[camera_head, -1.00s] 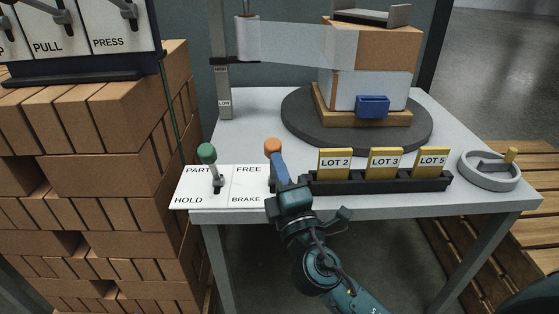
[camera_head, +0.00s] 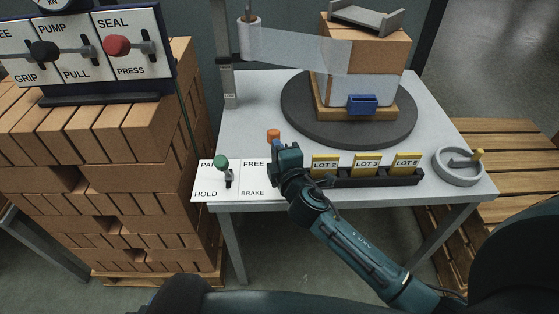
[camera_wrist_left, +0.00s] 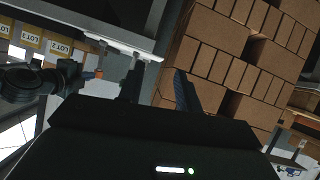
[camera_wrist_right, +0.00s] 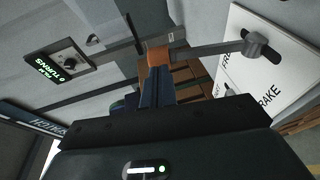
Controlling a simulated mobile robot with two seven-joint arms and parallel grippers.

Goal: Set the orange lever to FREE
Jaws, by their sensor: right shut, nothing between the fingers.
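The orange lever's knob (camera_head: 273,135) stands beyond the FREE label at the far edge of the white label plate (camera_head: 228,194). Its shaft is hidden by my right gripper (camera_head: 278,148) in the head view. In the right wrist view, the orange knob (camera_wrist_right: 158,57) sits just past the shut fingertips (camera_wrist_right: 153,72), which look close against it but hold nothing. A grey shaft runs from the knob to the plate's slot near FREE and BRAKE. My left gripper (camera_wrist_left: 158,75) is open and empty in the left wrist view, away from the lever.
A green-knobbed lever (camera_head: 221,161) stands left, between PART and HOLD. A black rack (camera_head: 345,181) with yellow lot cards is close right of my gripper.

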